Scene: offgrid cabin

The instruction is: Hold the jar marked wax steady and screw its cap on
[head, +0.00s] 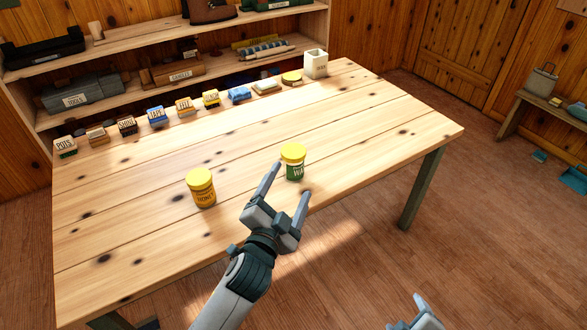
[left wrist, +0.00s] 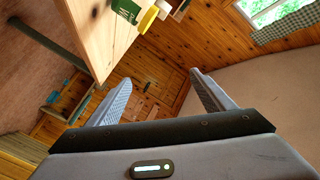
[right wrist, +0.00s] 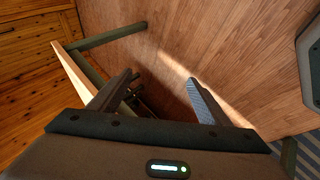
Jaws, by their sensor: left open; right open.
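The jar marked wax (head: 294,173) is green with a partly covered label and stands upright near the table's front edge. A yellow cap (head: 293,152) sits on its top; I cannot tell whether it is screwed down. The green jar also shows at the top of the left wrist view (left wrist: 126,10). My left gripper (head: 290,183) is open and empty, its fingers pointing toward the wax jar from the front, one fingertip on each side of its near face in the head view. My right gripper (head: 408,312) is open and empty, low in front of the table over the floor.
A yellow-capped honey jar (head: 202,191) stands left of the wax jar. Several small labelled boxes (head: 157,117), a flat round yellow item (head: 291,78) and a white container (head: 316,64) line the table's back edge. The wooden table (head: 370,125) is clear at right.

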